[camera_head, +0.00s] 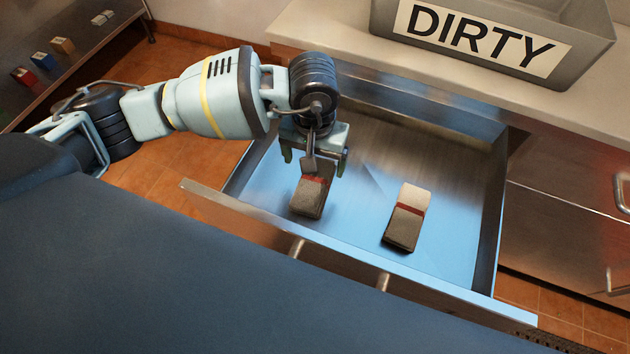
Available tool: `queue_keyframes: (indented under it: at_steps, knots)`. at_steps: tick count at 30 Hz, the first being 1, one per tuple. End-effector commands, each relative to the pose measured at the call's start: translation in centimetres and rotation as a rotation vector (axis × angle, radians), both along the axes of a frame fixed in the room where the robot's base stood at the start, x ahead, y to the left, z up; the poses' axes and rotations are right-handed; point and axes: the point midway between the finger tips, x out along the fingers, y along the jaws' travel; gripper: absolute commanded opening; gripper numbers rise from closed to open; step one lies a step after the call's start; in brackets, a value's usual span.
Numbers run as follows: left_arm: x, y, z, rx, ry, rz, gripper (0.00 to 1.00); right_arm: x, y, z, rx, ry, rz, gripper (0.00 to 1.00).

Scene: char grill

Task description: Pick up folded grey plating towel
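Two folded grey towels, each with a red band, lie apart in the open metal drawer (455,215). The left towel (308,202) is near the drawer's left side. The right towel (403,232) lies right of the middle. My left gripper (315,160) is over the left towel, pointing down. Its two fingers are spread apart with nothing visibly held between them. The gripper covers the far end of the left towel in the picture. I cannot tell how much height is left between them. My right gripper is not in view.
The drawer's front panel (345,250) and side walls rise around the towels. A shelf (75,60) with small boxes is at the upper left.

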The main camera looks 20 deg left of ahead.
Motion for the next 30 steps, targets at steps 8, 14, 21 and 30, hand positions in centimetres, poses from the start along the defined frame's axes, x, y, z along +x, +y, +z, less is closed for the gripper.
queue_keyframes:
  at_steps: [8, 14, 21, 30]
  knots:
    - [0.0, 0.0, -1.7, 0.0, 0.001, 0.0, 0.87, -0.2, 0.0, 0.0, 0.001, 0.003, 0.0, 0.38]
    - [0.3, -0.2, -3.8, 0.0, 0.005, 0.002, 0.87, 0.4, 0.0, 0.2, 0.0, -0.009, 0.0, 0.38]
    - [0.5, -0.2, -6.5, 0.0, 0.002, 0.001, 0.87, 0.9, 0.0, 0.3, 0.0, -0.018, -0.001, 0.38]
    - [0.5, -0.2, -6.8, 0.0, 0.001, 0.0, 0.85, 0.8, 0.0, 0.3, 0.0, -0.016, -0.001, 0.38]
